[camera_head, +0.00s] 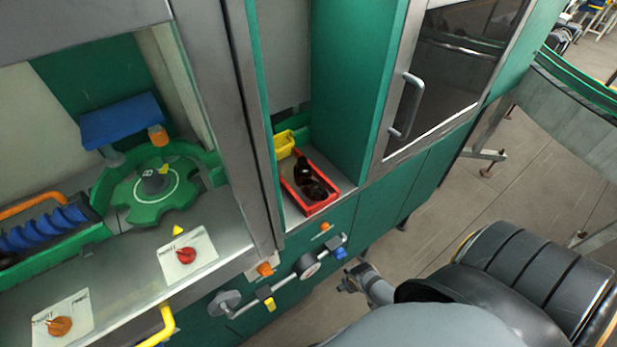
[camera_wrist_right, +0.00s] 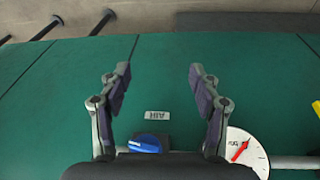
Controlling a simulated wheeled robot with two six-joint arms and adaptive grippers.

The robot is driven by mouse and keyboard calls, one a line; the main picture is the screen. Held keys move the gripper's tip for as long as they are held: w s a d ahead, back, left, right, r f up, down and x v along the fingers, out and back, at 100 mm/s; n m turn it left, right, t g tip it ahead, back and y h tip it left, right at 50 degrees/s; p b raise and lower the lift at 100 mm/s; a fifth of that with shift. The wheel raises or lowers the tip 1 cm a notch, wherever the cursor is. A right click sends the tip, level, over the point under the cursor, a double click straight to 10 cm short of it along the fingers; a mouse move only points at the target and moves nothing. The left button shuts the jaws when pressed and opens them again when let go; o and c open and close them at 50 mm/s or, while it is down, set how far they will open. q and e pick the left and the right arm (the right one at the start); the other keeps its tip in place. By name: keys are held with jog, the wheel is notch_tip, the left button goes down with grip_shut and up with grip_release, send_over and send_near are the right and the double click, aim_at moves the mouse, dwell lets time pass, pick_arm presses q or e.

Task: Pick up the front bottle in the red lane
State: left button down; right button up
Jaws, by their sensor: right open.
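The red lane (camera_head: 326,204) is a narrow red tray in an open bay of the green cabinet, in the middle of the head view. Dark amber bottles lie or stand in it, one behind the other; the front bottle (camera_head: 316,191) is near the tray's front end. My right gripper (camera_head: 350,281) is below and to the right of the lane, in front of the green cabinet panels. In the right wrist view my right gripper (camera_wrist_right: 158,82) is open and empty, with the green panel beyond it. The bottles are not in the wrist view. My left gripper is not in view.
A yellow bin (camera_head: 284,141) sits behind the red lane. A pipe with a gauge (camera_head: 307,265) and a blue valve handle (camera_head: 340,253) runs below the bay. A cabinet door with a grey handle (camera_head: 406,106) stands to the right. Floor is free at right.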

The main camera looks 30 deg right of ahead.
jog(key=w+r+p, duration=0.1)
jog(key=w+r, duration=0.2)
jog(key=r, duration=0.3)
jog(key=w+d+r+t+p, duration=0.1)
jog(key=w+r, duration=0.1)
jog(key=r, duration=0.4)
jog(key=w+r+p, duration=0.1)
jog(key=w+r, duration=0.2)
jog(key=r, duration=0.3)
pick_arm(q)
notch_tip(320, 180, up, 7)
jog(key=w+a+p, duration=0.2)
pick_arm(e)
jog(key=m+t+y, duration=0.1)
jog(key=m+y, duration=0.1)
jog(key=y, duration=0.1)
send_near(319, 186)
jog(key=f, duration=0.1)
jog(key=shift+m, duration=0.3)
jog(key=b+x, duration=0.6)
jog(key=b, duration=0.6)
jog(key=shift+w+a+r+b, duration=0.1)
jog(key=shift+w+b, duration=0.1)
jog(key=shift+b, duration=0.5)
jog(key=shift+r, duration=0.1)
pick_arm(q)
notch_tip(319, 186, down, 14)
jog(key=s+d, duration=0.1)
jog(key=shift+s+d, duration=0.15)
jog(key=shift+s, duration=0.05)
